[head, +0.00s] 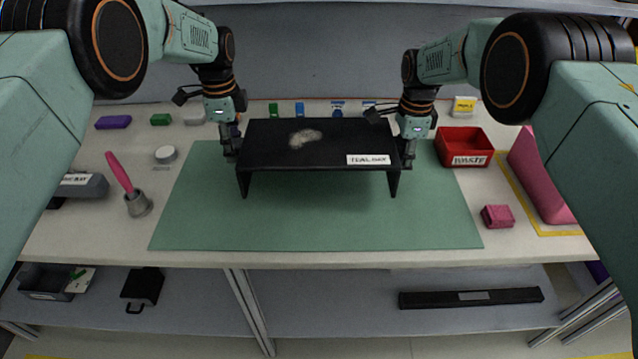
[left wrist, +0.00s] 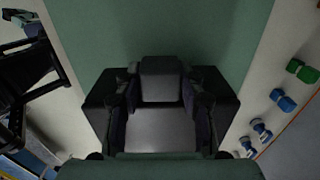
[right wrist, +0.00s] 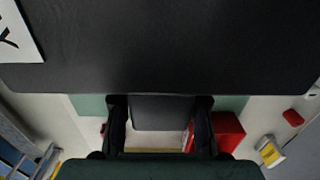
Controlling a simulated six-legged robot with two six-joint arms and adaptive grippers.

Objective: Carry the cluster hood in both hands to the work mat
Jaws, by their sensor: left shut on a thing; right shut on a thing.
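The cluster hood (head: 270,150) is a black, table-like cover with a flat top, short legs, a white label and a pale smudge on top. It is level above the green work mat (head: 320,225); I cannot tell whether its legs touch the mat. My left gripper (head: 231,148) is shut on its left end and my right gripper (head: 407,155) is shut on its right end. In the right wrist view the hood's top (right wrist: 180,45) fills the upper part, above my right gripper (right wrist: 160,125). In the left wrist view my left gripper (left wrist: 160,110) is over the mat (left wrist: 160,35).
A red waste bin (head: 464,147), a pink block (head: 497,216) and a large pink piece (head: 540,175) are to the right. A pink-handled brush (head: 125,180), a white round piece (head: 165,154) and a grey box (head: 85,186) are to the left. The mat's front is clear.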

